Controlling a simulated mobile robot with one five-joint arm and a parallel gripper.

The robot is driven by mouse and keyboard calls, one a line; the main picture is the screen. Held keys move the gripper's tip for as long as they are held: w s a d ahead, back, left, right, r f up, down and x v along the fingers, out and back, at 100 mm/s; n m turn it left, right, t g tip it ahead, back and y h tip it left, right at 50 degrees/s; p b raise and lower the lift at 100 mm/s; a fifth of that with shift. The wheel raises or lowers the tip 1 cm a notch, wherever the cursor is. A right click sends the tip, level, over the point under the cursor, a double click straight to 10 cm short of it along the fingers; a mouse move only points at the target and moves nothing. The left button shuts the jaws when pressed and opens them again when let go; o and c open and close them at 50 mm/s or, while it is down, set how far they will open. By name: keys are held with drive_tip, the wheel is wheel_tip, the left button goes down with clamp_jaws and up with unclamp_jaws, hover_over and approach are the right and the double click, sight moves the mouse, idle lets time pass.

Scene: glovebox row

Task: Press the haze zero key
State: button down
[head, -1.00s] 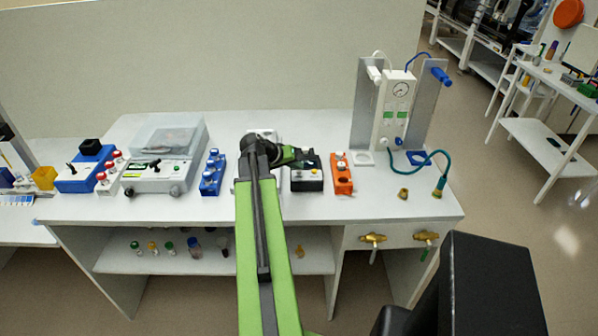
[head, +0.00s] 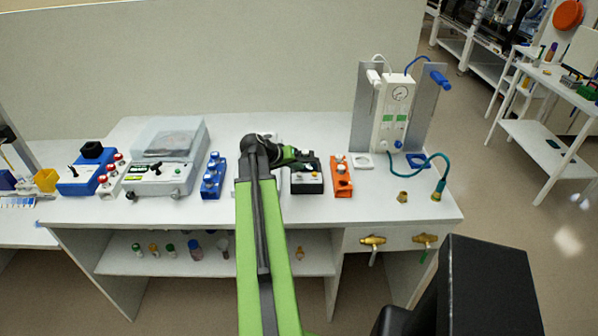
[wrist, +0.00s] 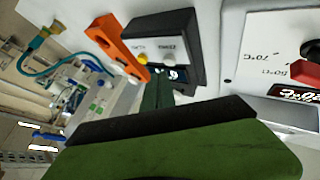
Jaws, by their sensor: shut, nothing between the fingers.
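The black box (head: 307,184) stands on the bench, partly behind my gripper (head: 306,157). In the wrist view the black box (wrist: 165,28) has a grey face with two labelled keys and a small lit display, all upside down. One key is yellow (wrist: 142,59); the other, the haze zero key, is white (wrist: 169,58), under a label that seems to read HAZE 0. My gripper (wrist: 158,88) is shut and empty, its tips close to the keys and display. I cannot tell whether the tips touch the box.
An orange block (head: 341,177) stands just right of the black box. A gauge panel (head: 397,105) with hoses stands farther right. Blue and white devices line the left.

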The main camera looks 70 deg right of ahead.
sight(297, 176)
wheel_tip(297, 176, up, 5)
drive_tip(key=p, duration=0.5)
idle(0.8)
